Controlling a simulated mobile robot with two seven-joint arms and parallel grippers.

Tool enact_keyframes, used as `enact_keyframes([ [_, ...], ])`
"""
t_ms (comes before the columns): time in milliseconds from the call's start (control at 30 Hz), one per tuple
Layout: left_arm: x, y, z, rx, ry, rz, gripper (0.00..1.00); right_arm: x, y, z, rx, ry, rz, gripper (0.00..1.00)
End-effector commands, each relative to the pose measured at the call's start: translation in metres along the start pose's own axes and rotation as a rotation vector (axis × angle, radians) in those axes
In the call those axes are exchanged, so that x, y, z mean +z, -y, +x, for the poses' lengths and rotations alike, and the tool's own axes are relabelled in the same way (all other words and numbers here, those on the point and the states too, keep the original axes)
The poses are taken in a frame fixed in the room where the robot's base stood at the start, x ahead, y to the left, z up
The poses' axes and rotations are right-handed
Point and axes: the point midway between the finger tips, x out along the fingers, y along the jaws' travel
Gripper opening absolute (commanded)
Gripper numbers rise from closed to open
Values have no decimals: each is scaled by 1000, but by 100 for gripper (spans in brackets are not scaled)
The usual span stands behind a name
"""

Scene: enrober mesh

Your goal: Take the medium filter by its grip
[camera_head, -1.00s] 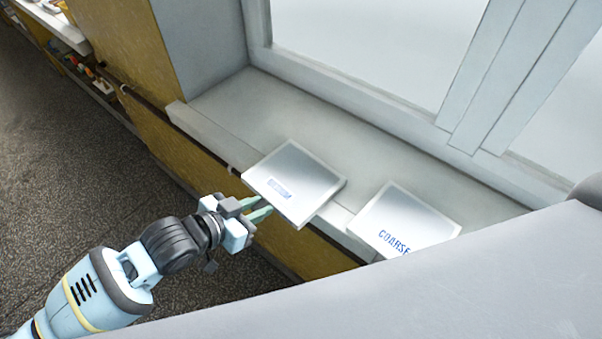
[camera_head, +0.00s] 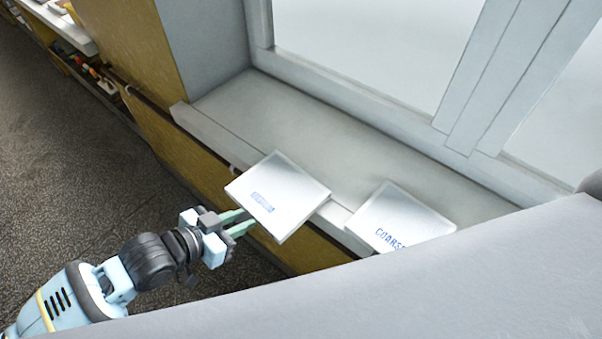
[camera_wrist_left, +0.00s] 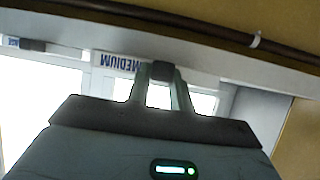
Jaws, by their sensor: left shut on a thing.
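The medium filter (camera_head: 280,195) is a pale, flat square panel with blue lettering, at the sill's front edge in the head view. It overhangs that edge on the side of my left gripper (camera_head: 240,222). The gripper's pale green fingers reach the filter's near edge, and it is shut on the filter. In the left wrist view the word MEDIUM (camera_wrist_left: 119,63) shows upside down beside the fingers (camera_wrist_left: 160,84), with a small dark block, likely the grip, between their tips. The coarse filter (camera_head: 402,218) lies to the right. My right gripper is not in view.
The grey window sill (camera_head: 300,130) is clear behind the filters, below a white window frame. A yellow-brown wall (camera_head: 140,115) with a dark pipe runs below the sill. A large pale grey surface fills the lower right of the head view. The floor at left is open.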

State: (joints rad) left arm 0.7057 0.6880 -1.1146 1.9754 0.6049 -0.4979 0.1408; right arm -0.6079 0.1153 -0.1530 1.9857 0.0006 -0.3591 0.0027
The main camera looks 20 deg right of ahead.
Motion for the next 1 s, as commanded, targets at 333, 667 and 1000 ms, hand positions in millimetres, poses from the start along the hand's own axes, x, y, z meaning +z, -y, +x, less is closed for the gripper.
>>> enact_keyframes([
  [333,8,0,-17,-1,-1,1,0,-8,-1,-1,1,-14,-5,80],
  [667,16,0,-32,-1,0,2,0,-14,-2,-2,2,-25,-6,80],
  [1000,24,0,-47,0,-1,1,0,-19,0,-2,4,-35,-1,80],
])
